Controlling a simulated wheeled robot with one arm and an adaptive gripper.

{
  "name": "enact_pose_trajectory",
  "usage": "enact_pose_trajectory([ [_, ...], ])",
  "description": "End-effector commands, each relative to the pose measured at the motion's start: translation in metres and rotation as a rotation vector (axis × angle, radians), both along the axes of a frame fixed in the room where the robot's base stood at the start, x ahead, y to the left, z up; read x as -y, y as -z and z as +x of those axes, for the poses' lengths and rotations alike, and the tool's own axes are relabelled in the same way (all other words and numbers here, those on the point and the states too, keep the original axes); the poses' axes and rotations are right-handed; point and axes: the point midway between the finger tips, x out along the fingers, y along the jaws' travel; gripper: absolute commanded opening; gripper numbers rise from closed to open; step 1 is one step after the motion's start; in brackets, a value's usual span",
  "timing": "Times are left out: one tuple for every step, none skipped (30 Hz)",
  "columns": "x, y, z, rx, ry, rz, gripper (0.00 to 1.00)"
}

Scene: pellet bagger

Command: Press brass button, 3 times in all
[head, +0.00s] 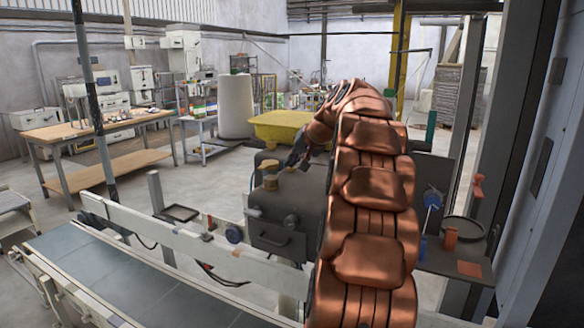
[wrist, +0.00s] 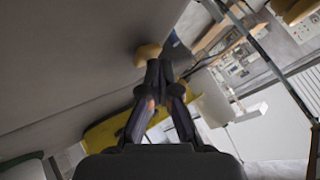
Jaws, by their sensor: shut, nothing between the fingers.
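The brass button (wrist: 148,52) shows in the wrist view as a rounded, yellow-brown cap on a grey surface, just beyond my fingertips. My gripper (wrist: 158,68) is shut and empty, with its fingertips together right beside the cap. I cannot tell whether they touch it or whether it is pressed in. In the head view my gripper (head: 291,164) points down at the top of the dark grey machine box (head: 310,195). Brass-coloured fittings (head: 270,183) stand on the box left of the fingertips. My arm hides the right part of the box.
A conveyor (head: 150,280) with a pale side rail runs along the front left. A yellow bin (head: 285,127) and a white roll (head: 236,105) stand behind the box. A dark side shelf (head: 440,262) with small items is at the right. A wooden workbench (head: 95,135) is far left.

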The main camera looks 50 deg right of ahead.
Motion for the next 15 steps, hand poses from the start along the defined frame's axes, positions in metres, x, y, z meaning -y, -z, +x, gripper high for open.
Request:
enact_pose_trajectory([
  [0.000, 0.001, 0.000, -0.001, -0.001, 0.001, 0.00],
  [0.000, 0.002, 0.000, -0.001, -0.001, 0.001, 0.00],
  [0.000, 0.001, 0.000, -0.001, -0.001, 0.001, 0.00],
  [0.000, 0.001, 0.000, -0.001, -0.001, 0.001, 0.00],
  [0.000, 0.001, 0.000, -0.001, -0.001, 0.001, 0.00],
  [0.000, 0.001, 0.000, -0.001, -0.001, 0.001, 0.00],
  [0.000, 0.000, 0.000, -0.001, -0.001, 0.001, 0.00],
  [0.000, -0.001, 0.000, -0.001, -0.001, 0.001, 0.00],
  [0.000, -0.002, 0.000, -0.001, -0.001, 0.001, 0.00],
  [0.000, -0.003, 0.000, -0.001, -0.001, 0.001, 0.00],
  [0.000, -0.004, 0.000, -0.001, -0.001, 0.001, 0.00],
  [0.000, -0.006, 0.000, -0.001, -0.001, 0.001, 0.00],
  [0.000, -0.008, 0.000, -0.001, 0.000, 0.000, 0.00],
  [0.000, -0.009, 0.000, -0.001, 0.000, 0.000, 0.00],
  [0.000, -0.011, 0.000, -0.001, 0.001, 0.000, 0.00],
])
